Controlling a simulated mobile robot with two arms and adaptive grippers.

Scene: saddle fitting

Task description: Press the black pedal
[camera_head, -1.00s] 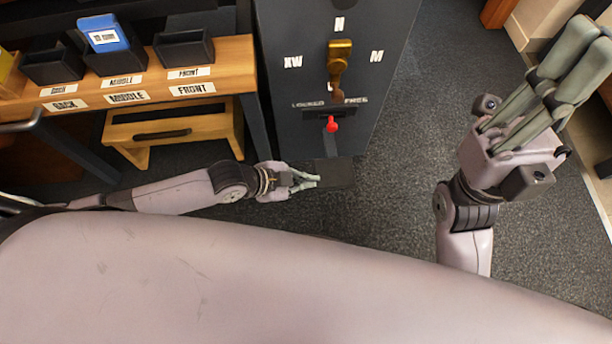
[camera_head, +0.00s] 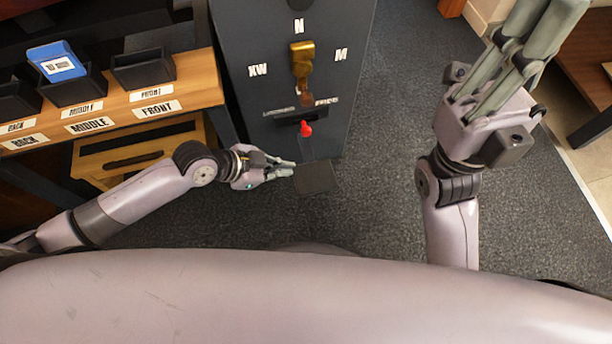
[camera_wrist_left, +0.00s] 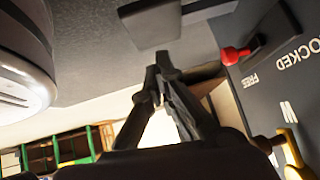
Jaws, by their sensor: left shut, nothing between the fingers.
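The black pedal (camera_head: 316,177) is a flat dark plate low at the foot of the grey cabinet, just above the carpet. My left gripper (camera_head: 291,168) is shut and empty, its fingertips close to the pedal's left edge in the head view. I cannot tell whether they touch it. In the left wrist view the closed fingertips (camera_wrist_left: 163,66) point toward a dark plate (camera_wrist_left: 150,24) that looks like the pedal, with a gap showing. My right gripper (camera_head: 525,45) is raised at the upper right, its fingers apart and empty, far from the pedal.
The grey cabinet (camera_head: 265,105) carries a brass handle (camera_head: 302,62) and a red knob (camera_head: 306,129). A wooden bench (camera_head: 195,85) with labelled black bins and a blue item (camera_head: 57,62) stands at left. Carpet right of the pedal is clear.

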